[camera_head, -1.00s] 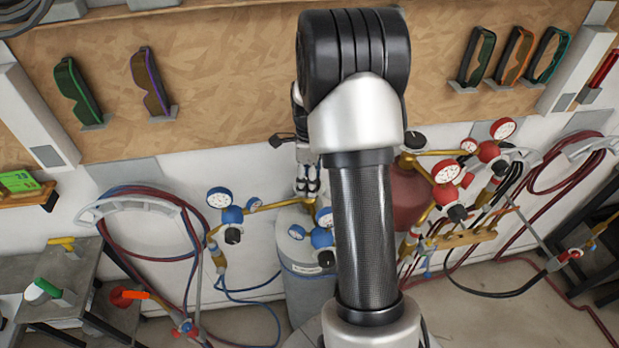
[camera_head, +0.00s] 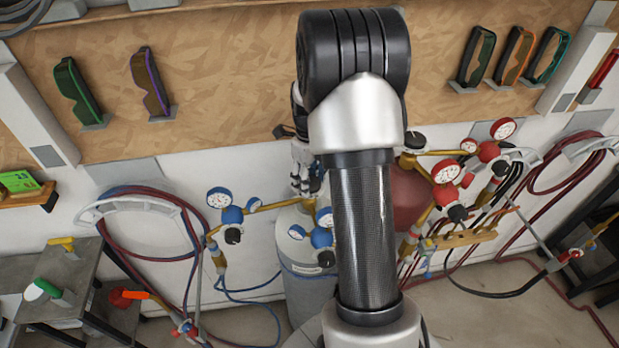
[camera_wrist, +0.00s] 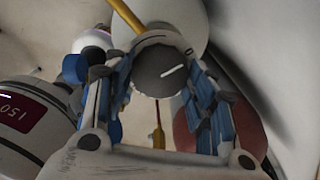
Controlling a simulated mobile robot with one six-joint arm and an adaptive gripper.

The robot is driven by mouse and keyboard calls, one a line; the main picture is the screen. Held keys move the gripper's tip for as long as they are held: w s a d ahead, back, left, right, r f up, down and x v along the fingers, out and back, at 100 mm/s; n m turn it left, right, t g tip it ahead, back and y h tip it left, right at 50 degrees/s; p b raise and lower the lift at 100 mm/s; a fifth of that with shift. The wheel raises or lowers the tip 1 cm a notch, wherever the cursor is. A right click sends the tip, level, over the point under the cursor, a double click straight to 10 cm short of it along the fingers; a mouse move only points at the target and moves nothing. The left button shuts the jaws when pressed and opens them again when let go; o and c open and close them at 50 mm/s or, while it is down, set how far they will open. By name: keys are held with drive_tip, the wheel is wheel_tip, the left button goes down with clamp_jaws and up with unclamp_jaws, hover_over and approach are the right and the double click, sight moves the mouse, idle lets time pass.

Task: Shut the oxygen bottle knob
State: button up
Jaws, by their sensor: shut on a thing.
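The oxygen bottle (camera_head: 305,290) is the pale grey cylinder with blue regulators, left of my arm in the head view. Its knob (camera_wrist: 160,74) is a dark grey disc with a white mark in the wrist view. My gripper (camera_wrist: 157,80) has its blue-padded fingers on either side of the knob and is shut on it. In the head view my gripper (camera_head: 303,182) is above the bottle, partly hidden by my arm. The knob cannot be made out there.
A red bottle (camera_head: 408,190) with red gauges stands to the right, partly behind my arm. Blue gauges (camera_head: 220,198) and a coiled hose (camera_head: 118,190) are to the left. A grey bench (camera_head: 60,290) is at lower left. Goggles (camera_head: 150,82) hang on the board.

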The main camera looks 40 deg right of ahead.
drive_tip(key=o, duration=1.1)
drive_tip(key=shift+c, duration=0.2)
drive_tip(key=shift+r, duration=0.1)
wheel_tip(320, 180, up, 12)
idle(0.3)
